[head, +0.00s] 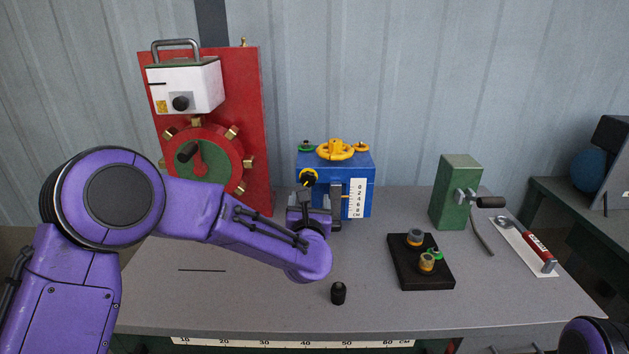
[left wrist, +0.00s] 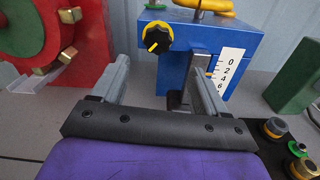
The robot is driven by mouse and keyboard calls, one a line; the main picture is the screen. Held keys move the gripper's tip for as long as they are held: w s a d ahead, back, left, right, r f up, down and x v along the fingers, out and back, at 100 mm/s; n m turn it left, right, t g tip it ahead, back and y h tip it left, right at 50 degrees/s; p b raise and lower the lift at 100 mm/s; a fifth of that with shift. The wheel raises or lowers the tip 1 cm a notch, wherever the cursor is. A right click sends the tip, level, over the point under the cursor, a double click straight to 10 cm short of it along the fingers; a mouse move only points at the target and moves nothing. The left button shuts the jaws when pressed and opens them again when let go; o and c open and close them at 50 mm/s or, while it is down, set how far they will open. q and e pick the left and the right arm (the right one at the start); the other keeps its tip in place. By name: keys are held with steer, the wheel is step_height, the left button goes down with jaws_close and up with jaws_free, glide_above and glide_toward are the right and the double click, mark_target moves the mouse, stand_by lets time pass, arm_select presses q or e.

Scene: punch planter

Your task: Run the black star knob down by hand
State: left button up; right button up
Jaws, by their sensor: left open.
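The black star knob (head: 308,177) has a lobed rim with yellow behind it and a yellow mark. It sits on the front of the blue box (head: 358,166), toward its left side. In the left wrist view the knob (left wrist: 156,37) shows ahead, between and beyond the fingertips. My left gripper (head: 317,196) is open and empty just in front of the blue box, below the knob; its two fingers (left wrist: 161,75) are spread apart in the left wrist view. I see no contact with the knob. My right gripper is out of view.
A yellow handwheel (head: 335,149) tops the blue box; a white scale (head: 357,198) is on its front. A red panel (head: 240,120) stands left, a green block (head: 455,192) right. A black tray (head: 410,280) and small black piece (head: 338,293) are nearer. The table's front left is clear.

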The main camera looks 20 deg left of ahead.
mark_target(308, 180)
arm_select(q)
steer(key=w, duration=0.1)
steer(key=w+a+r+p, duration=0.1)
steer(key=w+r+p, duration=0.1)
steer(key=shift+w+a+r, duration=0.2)
steer(key=shift+w+a, duration=0.1)
steer(key=shift+a, duration=0.05)
steer(key=w, duration=0.1)
steer(key=w+f, duration=0.1)
steer(key=w, duration=0.1)
steer(key=w+a+f, duration=0.1)
steer(key=w, duration=0.1)
steer(key=shift+p, duration=0.3)
steer(key=shift+s+r, duration=0.35)
steer(key=shift+r, duration=0.05)
steer(key=shift+f, duration=0.1)
steer(key=c, duration=1.1)
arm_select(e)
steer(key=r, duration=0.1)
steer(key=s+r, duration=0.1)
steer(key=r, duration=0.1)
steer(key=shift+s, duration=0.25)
